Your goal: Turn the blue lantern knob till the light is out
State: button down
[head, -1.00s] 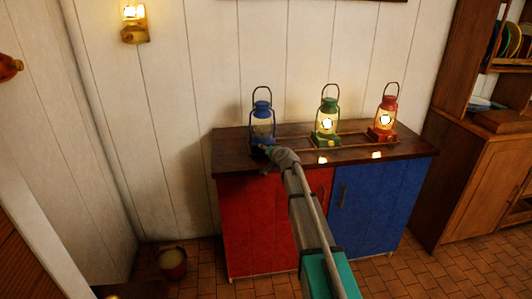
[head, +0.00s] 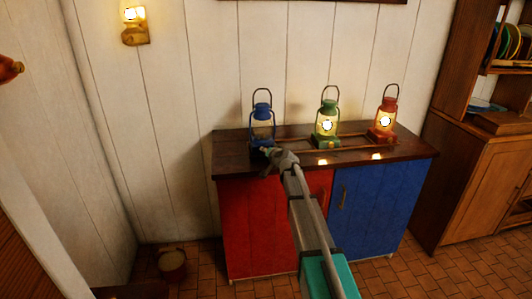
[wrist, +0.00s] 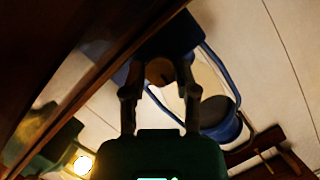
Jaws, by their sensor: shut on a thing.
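The blue lantern (head: 262,125) stands upright at the left of the cabinet top, and its glass shows no glow. My gripper (head: 268,153) is at the front of its base, where the arm hides part of the base. In the wrist view the blue lantern (wrist: 218,115) appears tilted, with its round brass-coloured knob (wrist: 159,70) between my fingertips (wrist: 160,88). My gripper is shut on the knob. The knob's turn angle is too dark to read.
The green lantern (head: 327,122) and red lantern (head: 384,121), both lit, stand to the right on the same wooden top (head: 232,150), within a low rail (head: 355,149). A lit wall lamp (head: 134,25) hangs at upper left. A bucket (head: 173,265) stands on the floor.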

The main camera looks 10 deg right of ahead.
jog(key=shift+n+h, duration=0.3)
jog(key=shift+n, duration=0.1)
jog(key=shift+c, duration=1.9)
grip_release()
jog(key=shift+s, duration=0.15)
